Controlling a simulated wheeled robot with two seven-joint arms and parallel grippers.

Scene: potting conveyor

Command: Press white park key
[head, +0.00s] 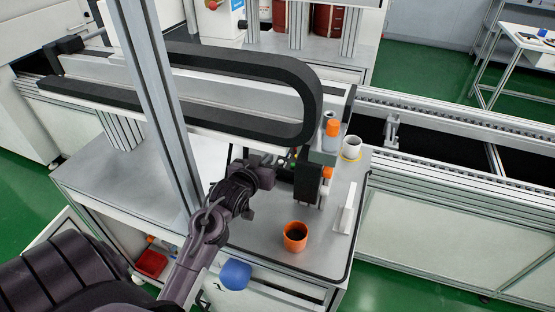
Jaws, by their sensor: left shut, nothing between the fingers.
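My left arm reaches up from the bottom left to the grey worktop. I cannot tell whether the fingertips touch anything. My right gripper is not in view.
An orange pot (295,236) with dark filling stands on the worktop (265,225). A white upright plate (346,209), a white cup (351,147) and an orange-capped bottle (331,134) are to the right. A metal post (160,100) and black cable chain (225,62) block room above.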

